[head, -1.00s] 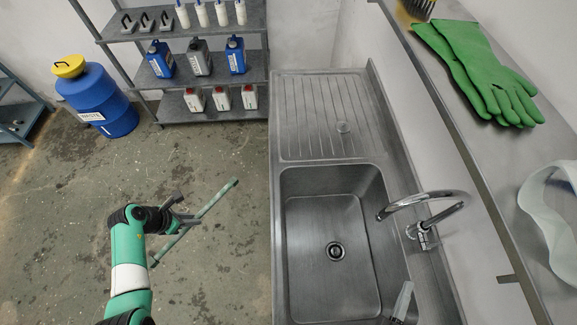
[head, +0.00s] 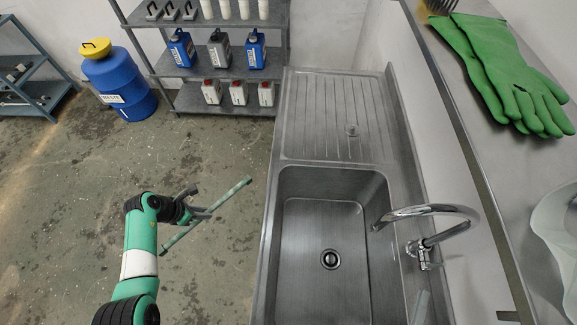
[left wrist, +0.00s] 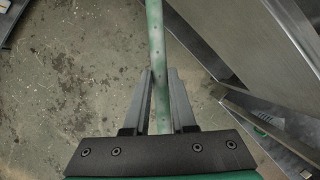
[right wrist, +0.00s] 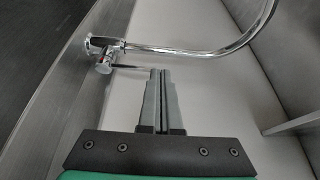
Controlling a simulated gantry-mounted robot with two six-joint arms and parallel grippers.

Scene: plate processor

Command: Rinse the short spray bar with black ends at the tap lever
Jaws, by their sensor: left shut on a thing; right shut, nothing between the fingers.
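My left gripper (head: 207,213) is shut on the spray bar (head: 239,187), a thin pale-green bar held slantwise over the floor, left of the sink (head: 270,235). In the left wrist view the bar (left wrist: 155,42) runs up between the fingers (left wrist: 160,100), with a row of small holes. I cannot make out black ends. The chrome tap (head: 430,209) arches over the sink's right side. In the right wrist view my right gripper (right wrist: 160,72) is shut and empty, its tips close to the end of the thin tap lever (right wrist: 132,67); I cannot tell whether they touch.
The sink bowl is empty, with a drain (head: 330,259) and a ribbed drainboard (head: 325,115) behind. Green gloves (head: 500,75) lie on the right ledge. A shelf (head: 225,97) with bottles and a blue drum (head: 122,88) stand at the back. The floor at left is clear.

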